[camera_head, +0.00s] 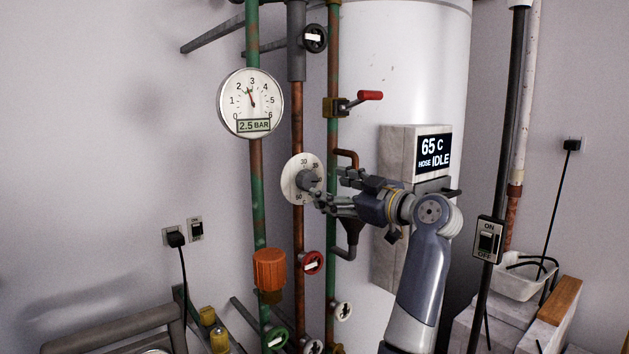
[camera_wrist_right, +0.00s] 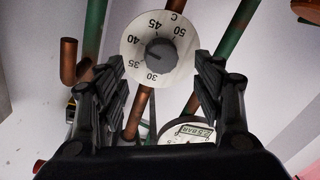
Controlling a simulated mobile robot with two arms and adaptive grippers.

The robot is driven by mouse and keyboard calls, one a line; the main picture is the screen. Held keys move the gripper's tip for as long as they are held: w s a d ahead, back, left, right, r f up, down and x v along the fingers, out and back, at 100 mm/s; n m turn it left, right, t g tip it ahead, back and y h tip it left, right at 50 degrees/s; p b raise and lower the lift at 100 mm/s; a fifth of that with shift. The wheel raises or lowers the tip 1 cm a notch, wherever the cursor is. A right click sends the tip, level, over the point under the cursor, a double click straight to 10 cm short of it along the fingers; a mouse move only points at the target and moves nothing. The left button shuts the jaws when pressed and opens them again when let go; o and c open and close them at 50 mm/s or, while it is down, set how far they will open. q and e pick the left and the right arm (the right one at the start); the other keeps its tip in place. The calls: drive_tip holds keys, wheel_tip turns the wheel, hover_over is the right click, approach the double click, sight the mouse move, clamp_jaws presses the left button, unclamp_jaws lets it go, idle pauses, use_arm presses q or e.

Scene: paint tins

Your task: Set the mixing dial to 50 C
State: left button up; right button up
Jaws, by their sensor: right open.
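The mixing dial (camera_head: 288,178) is a round white plate with a dark grey knob (camera_head: 308,180), mounted on the pipes left of the white tank. In the right wrist view the dial (camera_wrist_right: 134,66) shows marks from 30 to 50 and a C, with its knob (camera_wrist_right: 160,54) in the middle. My right gripper (camera_head: 325,188) is open in front of the dial, its fingers either side of the knob in the wrist view (camera_wrist_right: 160,66) and apparently not touching it. I cannot tell which mark the knob points to. My left gripper is not in view.
A grey box with a display (camera_head: 434,154) reading "65 C HOSE IDLE" is behind my right arm. A pressure gauge (camera_head: 265,92) reading 2.5 BAR hangs upper left. A red-handled valve (camera_head: 369,95) sits above the gripper, a red valve wheel (camera_head: 313,263) below the dial.

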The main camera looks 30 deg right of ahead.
sight(311, 182)
drive_tip(key=w, duration=0.2)
drive_tip(key=w+p, duration=0.1)
drive_tip(key=w, duration=0.1)
drive_tip(key=w+a, duration=0.1)
drive_tip(key=w, duration=0.1)
drive_tip(key=shift+w, duration=0.25)
drive_tip(key=c, duration=1.1)
